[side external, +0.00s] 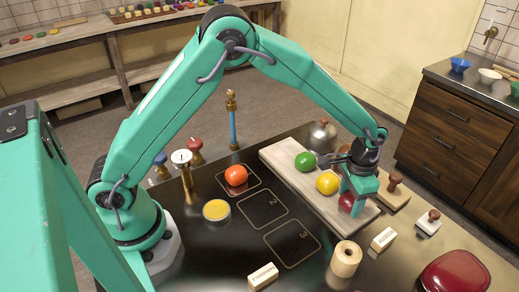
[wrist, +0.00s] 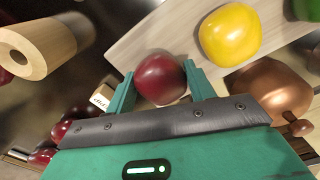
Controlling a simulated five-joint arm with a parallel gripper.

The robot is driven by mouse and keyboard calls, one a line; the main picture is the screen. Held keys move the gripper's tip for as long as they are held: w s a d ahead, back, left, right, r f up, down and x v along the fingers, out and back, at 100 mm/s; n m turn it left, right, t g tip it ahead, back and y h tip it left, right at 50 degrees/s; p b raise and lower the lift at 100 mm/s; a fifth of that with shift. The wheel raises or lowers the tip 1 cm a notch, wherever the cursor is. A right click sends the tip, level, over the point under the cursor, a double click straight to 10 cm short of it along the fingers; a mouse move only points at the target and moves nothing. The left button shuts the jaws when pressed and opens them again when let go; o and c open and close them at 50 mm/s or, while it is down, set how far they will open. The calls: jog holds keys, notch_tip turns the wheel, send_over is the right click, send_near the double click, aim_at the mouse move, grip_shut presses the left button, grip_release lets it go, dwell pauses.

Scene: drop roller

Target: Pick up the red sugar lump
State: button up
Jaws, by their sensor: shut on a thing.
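A dark red, round, glossy lump (side external: 346,202) is at the near end of the pale wooden board (side external: 275,153). It shows large in the wrist view (wrist: 160,78). It looks like a ball, not a cube. My gripper (side external: 355,199) points down over it, with one finger on each side. In the wrist view my gripper (wrist: 161,88) is shut on the dark red lump. Part of the lump is hidden by a finger in the side view. I cannot tell whether it still touches the board.
A yellow ball (side external: 327,183) and a green ball (side external: 305,161) sit on the board close behind my gripper. An orange-red ball (side external: 236,175) lies in a marked outline. A wooden roller (side external: 346,258) stands in front. Outlines 2 and 3 are empty.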

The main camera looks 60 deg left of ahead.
aim_at(351, 198)
jog(key=r, duration=0.3)
jog(key=shift+s+d+r, duration=0.25)
jog(key=shift+s+d, duration=0.05)
jog(key=s+d+r, duration=0.6)
jog(key=s, duration=0.2)
jog(key=shift+s+d+r, duration=0.2)
jog(key=shift+s, duration=0.2)
